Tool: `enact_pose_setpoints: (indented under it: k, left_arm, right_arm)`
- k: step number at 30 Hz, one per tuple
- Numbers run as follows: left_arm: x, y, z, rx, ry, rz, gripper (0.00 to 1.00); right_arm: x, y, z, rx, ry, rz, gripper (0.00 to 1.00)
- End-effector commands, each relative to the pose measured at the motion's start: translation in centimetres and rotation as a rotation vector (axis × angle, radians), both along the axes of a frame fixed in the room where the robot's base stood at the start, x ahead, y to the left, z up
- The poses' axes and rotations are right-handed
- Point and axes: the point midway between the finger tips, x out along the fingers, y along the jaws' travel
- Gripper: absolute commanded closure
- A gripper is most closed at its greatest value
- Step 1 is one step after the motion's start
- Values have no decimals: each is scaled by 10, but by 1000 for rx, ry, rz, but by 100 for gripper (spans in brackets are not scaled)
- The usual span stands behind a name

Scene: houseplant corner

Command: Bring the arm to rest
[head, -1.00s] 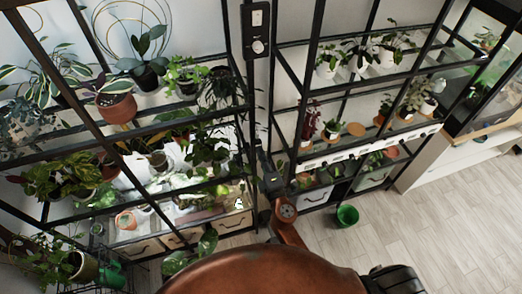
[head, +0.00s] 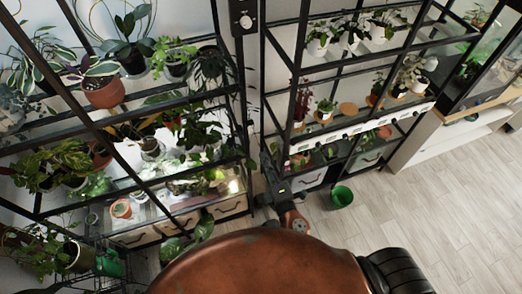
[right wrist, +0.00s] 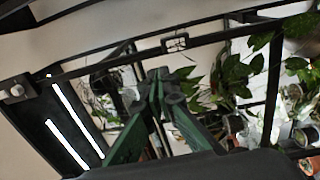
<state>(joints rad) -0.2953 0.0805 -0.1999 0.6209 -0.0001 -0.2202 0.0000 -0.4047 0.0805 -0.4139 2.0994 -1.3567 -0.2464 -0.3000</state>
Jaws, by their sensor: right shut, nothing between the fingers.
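My right gripper (head: 270,160) is dark and small in the head view, just past the end of my orange-brown arm, in front of the gap between the two plant shelves. In the right wrist view its green fingers (right wrist: 158,82) come together at the tips, shut with nothing between them. Shelf bars and leaves show behind the fingers, and I cannot tell how far off they are. My left gripper is in neither view.
A black-framed plant shelf (head: 120,181) stands at left and another (head: 357,51) at centre right. A green bucket (head: 342,197) stands on the floor by the right shelf. A pale cabinet (head: 412,147) is farther right. The wooden floor (head: 440,215) at lower right is clear.

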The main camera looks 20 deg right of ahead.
Motion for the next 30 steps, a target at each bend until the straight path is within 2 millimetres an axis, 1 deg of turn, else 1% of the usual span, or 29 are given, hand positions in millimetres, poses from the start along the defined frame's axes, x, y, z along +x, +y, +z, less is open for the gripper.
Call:
enact_pose_setpoints:
  k: [3, 6, 20, 23, 26, 29, 30]
  left_arm:
    - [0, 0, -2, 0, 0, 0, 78]
    - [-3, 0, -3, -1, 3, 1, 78]
    - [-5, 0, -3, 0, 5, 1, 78]
    - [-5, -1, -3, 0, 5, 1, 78]
    - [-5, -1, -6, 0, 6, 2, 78]
    - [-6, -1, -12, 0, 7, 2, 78]
    - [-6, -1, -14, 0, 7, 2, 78]
  right_arm:
    - [-8, -1, 1, 0, 0, -1, 100]
    - [-10, -1, 2, 0, -1, -2, 100]
    - [-11, -2, 2, 0, 0, -4, 100]
    - [-10, -2, -3, 4, 7, -3, 100]
    - [-5, -4, -30, 28, 49, 0, 100]
    - [1, -7, -84, 82, 136, 1, 100]
    - [3, -10, -111, 111, 182, -1, 100]
